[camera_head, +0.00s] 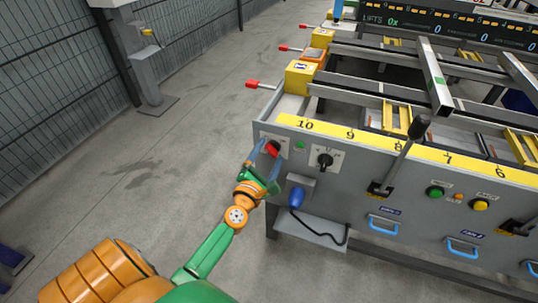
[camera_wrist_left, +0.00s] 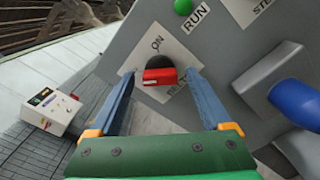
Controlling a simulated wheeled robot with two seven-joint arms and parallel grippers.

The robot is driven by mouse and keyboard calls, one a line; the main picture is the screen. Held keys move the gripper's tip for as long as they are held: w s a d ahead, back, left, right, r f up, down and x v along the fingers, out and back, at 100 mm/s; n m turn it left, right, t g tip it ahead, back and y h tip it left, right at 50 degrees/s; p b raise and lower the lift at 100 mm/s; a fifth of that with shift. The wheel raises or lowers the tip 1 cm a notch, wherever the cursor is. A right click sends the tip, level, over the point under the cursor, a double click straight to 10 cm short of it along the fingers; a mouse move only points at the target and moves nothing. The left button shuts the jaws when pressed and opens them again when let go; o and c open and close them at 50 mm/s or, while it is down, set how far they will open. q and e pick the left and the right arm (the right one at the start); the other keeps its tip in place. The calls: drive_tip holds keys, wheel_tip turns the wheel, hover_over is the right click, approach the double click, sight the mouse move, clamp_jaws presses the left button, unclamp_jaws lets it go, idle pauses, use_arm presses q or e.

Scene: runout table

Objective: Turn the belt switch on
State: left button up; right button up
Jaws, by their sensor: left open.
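The belt switch is a red handle on a black round base, set on a pale plate at the left end of the grey front panel; it shows in the head view (camera_head: 272,148) and in the left wrist view (camera_wrist_left: 160,76). The word ON is printed above it; the lettering below is partly hidden. My left gripper (camera_head: 265,163) is open, its blue fingers pointing at the panel. In the left wrist view the fingertips (camera_wrist_left: 160,73) stand on either side of the red handle, with gaps visible. My right gripper is not in view.
A green RUN lamp (camera_wrist_left: 183,6) sits above the switch. To the right are a black selector (camera_head: 325,160), a blue plug-like part (camera_head: 296,198) with a black cable, and a tall black-knobbed lever (camera_head: 405,150).

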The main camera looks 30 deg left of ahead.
use_arm(q)
clamp_jaws()
drive_tip(key=shift+m, duration=0.3)
drive_tip(key=m+p, duration=0.1)
drive_tip(key=m, duration=0.2)
drive_tip(key=shift+m, duration=0.4)
drive_tip(key=m+p, duration=0.1)
drive_tip(key=m, duration=0.3)
drive_tip(key=shift+m, duration=0.3)
drive_tip(key=m+p, duration=0.1)
drive_tip(key=m, duration=0.3)
drive_tip(key=shift+p, duration=0.35)
drive_tip(key=shift+m+p, duration=0.6)
drive_tip(key=shift+m, duration=1.9)
